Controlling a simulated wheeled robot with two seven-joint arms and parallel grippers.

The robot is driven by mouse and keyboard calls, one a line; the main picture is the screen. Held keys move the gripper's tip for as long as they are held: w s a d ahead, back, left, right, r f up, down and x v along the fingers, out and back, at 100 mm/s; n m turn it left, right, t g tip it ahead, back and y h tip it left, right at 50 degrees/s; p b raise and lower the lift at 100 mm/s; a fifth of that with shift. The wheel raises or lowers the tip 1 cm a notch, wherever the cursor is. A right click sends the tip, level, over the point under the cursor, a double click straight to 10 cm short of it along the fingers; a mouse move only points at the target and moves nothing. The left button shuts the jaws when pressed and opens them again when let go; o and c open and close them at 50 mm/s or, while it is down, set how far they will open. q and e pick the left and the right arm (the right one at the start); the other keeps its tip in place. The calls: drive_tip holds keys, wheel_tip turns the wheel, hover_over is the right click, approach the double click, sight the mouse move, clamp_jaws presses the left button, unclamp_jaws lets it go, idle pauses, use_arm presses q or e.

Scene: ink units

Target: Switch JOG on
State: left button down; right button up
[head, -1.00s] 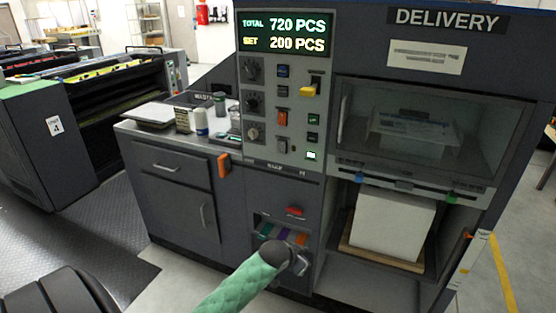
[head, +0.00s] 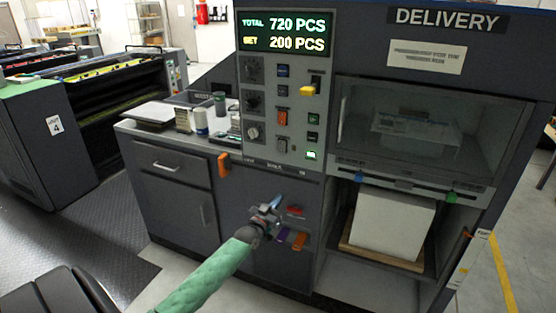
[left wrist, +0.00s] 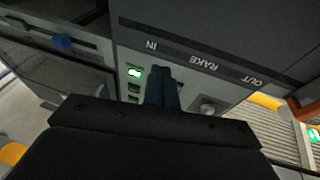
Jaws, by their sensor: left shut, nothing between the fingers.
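The switch labels are too small to read, so I cannot tell which one is JOG. A green-lit button (head: 311,155) sits at the panel's lower right; it also shows in the left wrist view (left wrist: 135,73). A grey switch (head: 282,145) stands left of it, under an orange one (head: 282,118). My left gripper (head: 273,204) is shut and empty, below the panel in the head view. Its fingers (left wrist: 163,84) point toward the panel in the left wrist view.
A strip (left wrist: 190,57) marked IN, RAKE, OUT runs along the panel's lower edge. Red (head: 295,210) and orange (head: 299,241) parts lie beside my gripper. A delivery bay with a white stack (head: 392,222) is right.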

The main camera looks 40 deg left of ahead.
use_arm(q)
drive_tip(key=s+a+r+n+t+y, duration=0.2)
drive_tip(key=s+a+r+t+y, duration=0.1)
drive_tip(key=s+r+y, duration=0.1)
wheel_tip(320, 180, up, 2)
drive_tip(key=shift+r+n+t+y, duration=0.1)
drive_tip(key=shift+n+t+y, duration=0.25)
drive_tip(key=shift+y, duration=0.35)
drive_tip(key=shift+w, duration=0.1)
